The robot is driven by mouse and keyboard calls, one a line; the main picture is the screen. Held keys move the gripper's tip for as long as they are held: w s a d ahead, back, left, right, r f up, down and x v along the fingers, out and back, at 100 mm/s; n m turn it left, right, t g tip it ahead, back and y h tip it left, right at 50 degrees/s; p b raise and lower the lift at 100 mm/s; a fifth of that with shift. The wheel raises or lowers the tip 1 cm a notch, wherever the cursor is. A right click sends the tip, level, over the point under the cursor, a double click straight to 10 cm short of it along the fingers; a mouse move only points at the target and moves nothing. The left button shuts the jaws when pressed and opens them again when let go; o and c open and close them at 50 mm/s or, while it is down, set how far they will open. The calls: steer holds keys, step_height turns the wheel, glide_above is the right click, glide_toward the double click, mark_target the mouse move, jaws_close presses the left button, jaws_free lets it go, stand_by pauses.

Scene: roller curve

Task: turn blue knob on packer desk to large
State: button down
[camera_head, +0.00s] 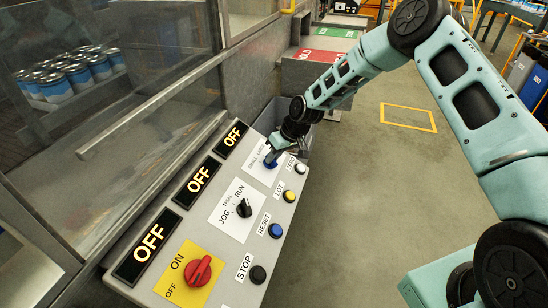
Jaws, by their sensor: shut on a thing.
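The blue knob (270,163) is on a white plate (255,165) with small lettering, at the far end of the sloping grey control desk (226,205). My gripper (273,156) comes down from the upper right and is shut on the knob. The fingers cover much of the knob, so I cannot tell which way its pointer faces. The plate's lettering is partly hidden and too small to read surely.
The desk also carries a black JOG/RUN knob (244,208), a red ON/OFF switch (198,271), several push buttons along the right edge and three lit OFF displays. A glass guard (110,120) stands left. Open floor (370,200) lies right.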

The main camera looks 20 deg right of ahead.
stand_by(0.3)
steer(key=c, duration=1.4)
jaws_free()
steer(key=shift+r, duration=0.1)
steer(key=b+v, duration=0.3)
steer(key=v, duration=1.4)
steer(key=shift+r, duration=0.15)
